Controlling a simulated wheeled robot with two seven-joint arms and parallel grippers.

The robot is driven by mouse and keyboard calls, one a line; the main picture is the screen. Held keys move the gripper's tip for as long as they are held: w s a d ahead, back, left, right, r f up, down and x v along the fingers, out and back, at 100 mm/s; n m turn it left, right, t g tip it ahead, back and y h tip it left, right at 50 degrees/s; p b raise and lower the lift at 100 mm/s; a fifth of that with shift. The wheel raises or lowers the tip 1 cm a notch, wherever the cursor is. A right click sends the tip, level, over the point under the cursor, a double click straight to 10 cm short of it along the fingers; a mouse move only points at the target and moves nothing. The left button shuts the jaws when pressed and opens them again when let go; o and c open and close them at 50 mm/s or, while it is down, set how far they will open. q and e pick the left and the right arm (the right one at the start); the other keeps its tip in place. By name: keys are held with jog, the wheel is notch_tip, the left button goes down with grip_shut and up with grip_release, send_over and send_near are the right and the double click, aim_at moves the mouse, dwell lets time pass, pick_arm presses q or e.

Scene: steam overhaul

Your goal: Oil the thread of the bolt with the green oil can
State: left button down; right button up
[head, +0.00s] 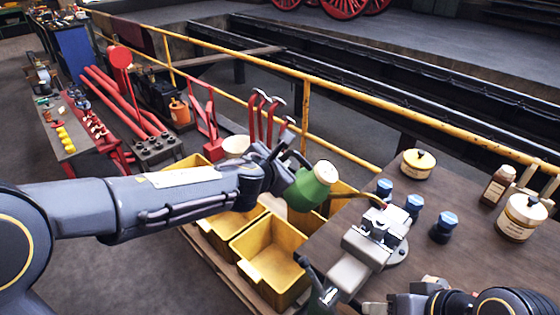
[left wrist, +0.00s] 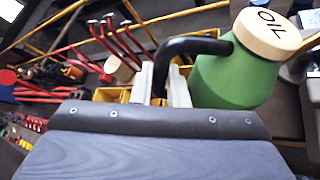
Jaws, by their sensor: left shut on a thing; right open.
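The green oil can (head: 309,188) has a cream lid and hangs tilted in the air left of the bench vise (head: 366,246). It also shows in the left wrist view (left wrist: 232,82), its lid marked OIL. My left gripper (head: 277,170) is shut on the can's black handle (left wrist: 200,46). The can's thin spout (head: 352,195) reaches right, its tip just above the vise jaws. I cannot make out the bolt's thread clearly at the jaws. My right gripper (head: 385,304) is low at the bottom edge, open, near the vise and partly cut off.
Several blue-topped dark pieces (head: 444,227) stand on the wooden bench (head: 460,262) behind and right of the vise. Round tins (head: 418,164) and a brown bottle (head: 497,187) are further back. Yellow bins (head: 268,262) lie below the can. A yellow railing (head: 400,108) runs behind.

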pick_arm(q)
jog(key=shift+r, duration=0.25)
jog(key=shift+s+d+r+p, duration=0.1)
jog(key=shift+d+r+p, duration=0.1)
jog(key=shift+r+p, duration=0.35)
dwell(0.4)
jog(key=shift+s+d+r+m+p, duration=0.1)
jog(key=shift+d+r+m+p, duration=0.1)
jog(key=shift+r+m+p, duration=0.4)
jog(key=shift+f, duration=0.3)
jog(key=shift+a+f+n+b, duration=0.15)
jog(key=shift+f+n+b, duration=0.1)
jog(key=shift+n+b, duration=0.1)
